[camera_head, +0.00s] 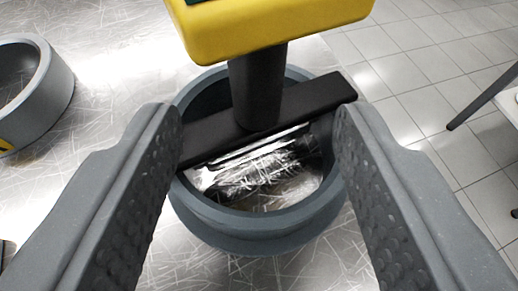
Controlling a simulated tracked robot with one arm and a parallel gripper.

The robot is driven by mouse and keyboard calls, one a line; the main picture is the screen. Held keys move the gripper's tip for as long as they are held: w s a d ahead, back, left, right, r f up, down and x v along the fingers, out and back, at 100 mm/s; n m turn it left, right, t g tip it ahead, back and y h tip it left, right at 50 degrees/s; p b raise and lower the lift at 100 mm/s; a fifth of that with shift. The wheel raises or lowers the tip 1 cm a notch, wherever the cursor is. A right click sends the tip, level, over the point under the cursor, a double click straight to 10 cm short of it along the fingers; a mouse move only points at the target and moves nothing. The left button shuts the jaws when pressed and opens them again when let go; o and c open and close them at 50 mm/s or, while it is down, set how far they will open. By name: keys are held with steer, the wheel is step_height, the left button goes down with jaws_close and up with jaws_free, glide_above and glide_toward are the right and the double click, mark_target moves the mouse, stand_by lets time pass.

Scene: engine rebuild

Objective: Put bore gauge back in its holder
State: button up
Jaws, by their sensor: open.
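The bore gauge (258,90) shows at the top middle, with a yellow head (270,30), cut off by the frame's top edge, and a black stem going down to a black crossbar (300,108). The stem and crossbar appear over a grey round holder (262,232). The crossbar slants across its opening; I cannot tell whether it touches the rim. My gripper (258,125) is open, with one finger on each side of the stem. The crossbar's ends come close to the fingers in the picture; contact is unclear. Shiny metal and dark shapes show inside the holder.
A second grey ring (52,92) with a yellow mark stands at the left, partly out of frame. The scratched metal table top (120,45) is bare between the rings. Tiled floor (420,85) and a dark leg-like bar (482,97) show at the right.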

steer(key=v, duration=0.7)
steer(key=shift+s+p, duration=0.2)
steer(key=shift+p, duration=0.2)
steer(key=shift+r, duration=0.15)
